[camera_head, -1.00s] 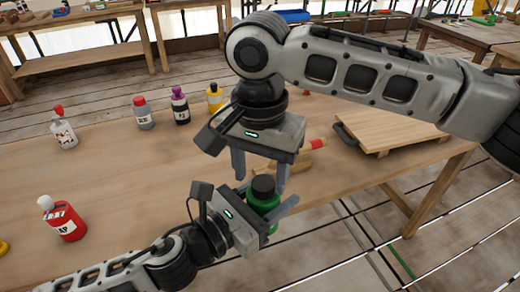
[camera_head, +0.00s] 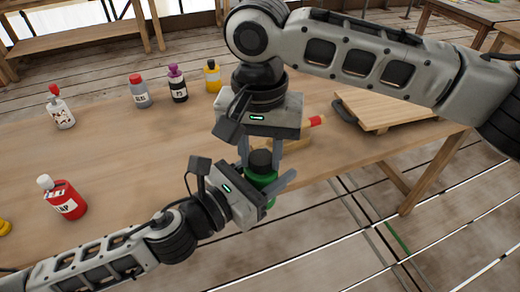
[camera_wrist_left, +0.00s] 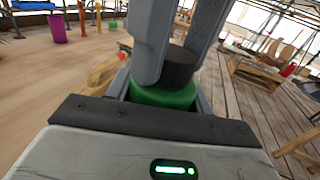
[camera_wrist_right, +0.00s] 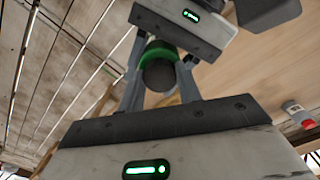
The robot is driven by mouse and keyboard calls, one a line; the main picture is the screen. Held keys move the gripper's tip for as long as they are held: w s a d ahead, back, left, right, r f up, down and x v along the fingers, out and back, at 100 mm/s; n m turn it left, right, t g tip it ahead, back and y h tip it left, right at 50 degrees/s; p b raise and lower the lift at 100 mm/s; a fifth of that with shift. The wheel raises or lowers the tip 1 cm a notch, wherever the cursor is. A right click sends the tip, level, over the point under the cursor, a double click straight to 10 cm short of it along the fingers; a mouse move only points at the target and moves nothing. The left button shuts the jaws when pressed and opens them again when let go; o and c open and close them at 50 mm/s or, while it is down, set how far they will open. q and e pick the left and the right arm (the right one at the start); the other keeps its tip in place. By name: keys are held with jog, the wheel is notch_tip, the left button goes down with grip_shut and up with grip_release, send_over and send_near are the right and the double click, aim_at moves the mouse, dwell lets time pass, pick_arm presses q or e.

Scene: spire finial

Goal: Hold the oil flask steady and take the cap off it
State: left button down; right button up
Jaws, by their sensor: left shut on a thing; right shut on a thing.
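The oil flask (camera_head: 262,182) is a green bottle with a black cap (camera_head: 261,160), near the table's front edge. My left gripper (camera_head: 272,190) is shut around the green body from the left; the green body also shows in the left wrist view (camera_wrist_left: 165,96). My right gripper (camera_head: 261,150) comes from above, with its fingers on both sides of the black cap and shut on it. In the right wrist view the cap (camera_wrist_right: 158,75) sits between the right fingers, with the green shoulder behind it. The cap is on the flask.
A red bottle (camera_head: 66,200) stands at the left of the table. A white bottle (camera_head: 61,112), a grey bottle (camera_head: 139,92), a dark bottle (camera_head: 178,84) and a yellow bottle (camera_head: 212,77) stand farther back. A wooden board (camera_head: 385,105) lies at the right.

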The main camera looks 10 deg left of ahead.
pick_arm(q)
jog(key=shift+s+d+r, duration=0.1)
jog(key=shift+s+d, duration=0.1)
jog(key=shift+d, duration=0.05)
pick_arm(e)
jog(key=n, duration=0.5)
jog(key=shift+s+a+r, duration=0.1)
jog(key=shift+s+a, duration=0.05)
jog(key=shift+a, duration=0.1)
jog(key=n, duration=1)
jog(key=shift+d, duration=0.15)
jog(key=n, duration=0.5)
jog(key=shift+d, duration=0.1)
pick_arm(q)
jog(key=shift+w+a, duration=0.1)
pick_arm(e)
jog(key=shift+r, duration=0.25)
jog(key=shift+r, duration=0.6)
jog(key=shift+d+r, duration=0.1)
jog(key=shift+r, duration=0.2)
